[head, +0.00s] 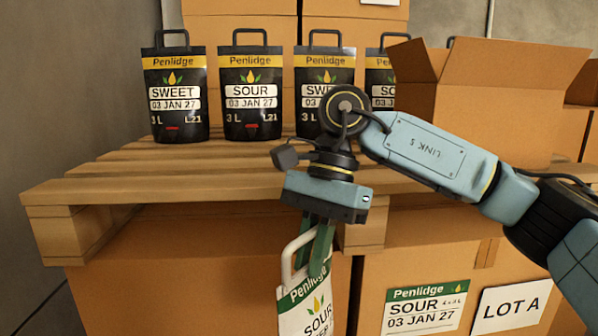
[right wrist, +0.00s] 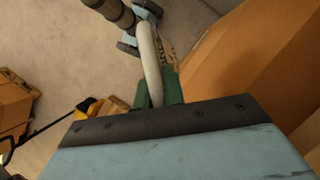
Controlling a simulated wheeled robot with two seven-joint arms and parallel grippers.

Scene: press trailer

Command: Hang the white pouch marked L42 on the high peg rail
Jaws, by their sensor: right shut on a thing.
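My right gripper (head: 316,258) points down in front of the pallet edge, its green fingers shut on the white handle of a white pouch (head: 303,312). The pouch hangs below the fingers, slightly tilted, with a green Penlidge band and the word SOUR. Its lower part is cut off by the frame, and no L42 mark shows. In the right wrist view the white handle (right wrist: 150,62) passes at the green fingers (right wrist: 160,92). The high peg rail is in neither view. My left gripper is not in view.
Several black pouches (head: 254,100) stand upright on a wooden pallet (head: 110,180), near an open cardboard box (head: 490,100). Bare floor (right wrist: 50,40) shows in the right wrist view.

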